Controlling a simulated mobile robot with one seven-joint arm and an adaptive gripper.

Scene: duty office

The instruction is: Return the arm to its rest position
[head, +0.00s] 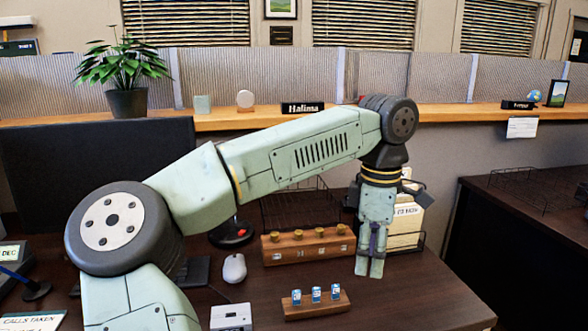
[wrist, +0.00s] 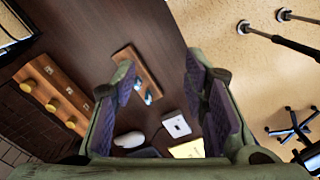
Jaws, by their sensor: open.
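My arm reaches across the desk (head: 410,300) from the lower left of the head view, bent over at the elbow and wrist. My gripper (head: 369,268) hangs pointing down above the desk's right part. In the wrist view my gripper (wrist: 165,100) has its purple-padded fingers spread apart. Nothing is between them but the view of the desk below. The gripper is apart from the wooden blocks and holds nothing.
A wooden block with several brass knobs (head: 303,249) and a smaller block with blue-white tags (head: 317,305) stand left of the gripper. A white mouse (head: 234,268) and white box (head: 231,317) lie further left. A monitor (head: 50,170) stands at left. A wire rack with papers (head: 406,226) stands behind the gripper.

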